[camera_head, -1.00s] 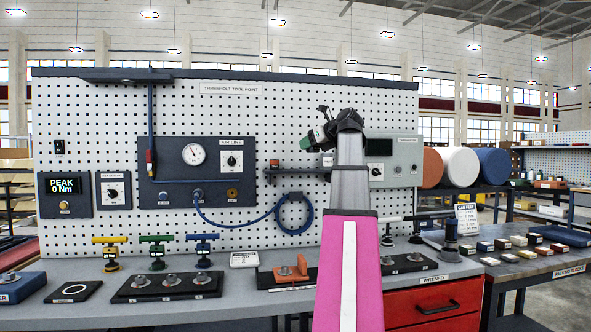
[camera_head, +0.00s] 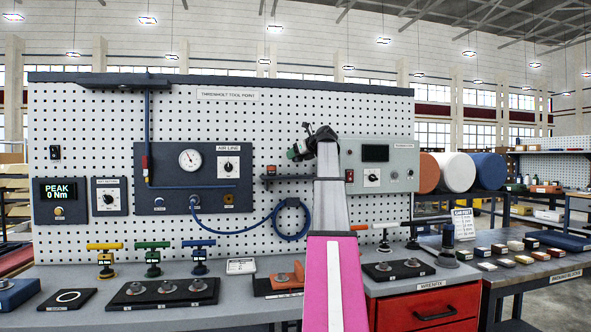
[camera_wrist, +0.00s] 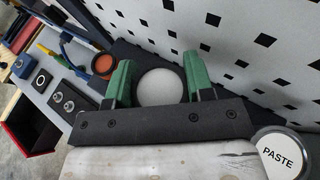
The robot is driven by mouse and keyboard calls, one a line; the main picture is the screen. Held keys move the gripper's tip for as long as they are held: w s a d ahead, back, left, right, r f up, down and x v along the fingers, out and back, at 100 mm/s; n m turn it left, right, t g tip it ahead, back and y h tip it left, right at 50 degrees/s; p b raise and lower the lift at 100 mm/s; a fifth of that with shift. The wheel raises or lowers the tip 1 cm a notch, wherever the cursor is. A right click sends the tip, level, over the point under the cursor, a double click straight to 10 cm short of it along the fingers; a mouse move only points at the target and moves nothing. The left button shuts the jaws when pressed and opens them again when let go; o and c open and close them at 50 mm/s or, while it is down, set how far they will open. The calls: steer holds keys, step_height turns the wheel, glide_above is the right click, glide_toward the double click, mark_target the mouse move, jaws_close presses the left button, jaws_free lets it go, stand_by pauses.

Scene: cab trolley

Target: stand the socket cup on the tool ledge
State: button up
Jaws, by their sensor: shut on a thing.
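A pale round-topped thing, which I take to be the socket cup (camera_wrist: 160,87), sits between the two green fingers of my gripper (camera_wrist: 157,78) in the wrist view. My gripper is shut on it. In the head view my gripper (camera_head: 296,152) is just above the dark tool ledge (camera_head: 293,178) on the pegboard. The cup is too small to make out there. The ledge also shows as a dark strip behind the fingers in the wrist view (camera_wrist: 128,52). I cannot tell whether the cup touches the ledge.
An orange round piece (camera_wrist: 103,65) is on the ledge, close to the left finger. A paste tin (camera_wrist: 282,155) is at the right in the wrist view. The pegboard (camera_head: 255,125) stands right behind the ledge. A blue hose coil (camera_head: 291,219) hangs below it.

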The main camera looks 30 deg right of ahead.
step_height(320, 180, down, 5)
steer(key=shift+f, duration=0.1)
steer(key=shift+w+f, duration=0.1)
stand_by(0.3)
steer(key=shift+f, duration=0.15)
steer(key=o, duration=1)
steer(key=shift+o, duration=0.2)
steer(key=v, duration=1.2)
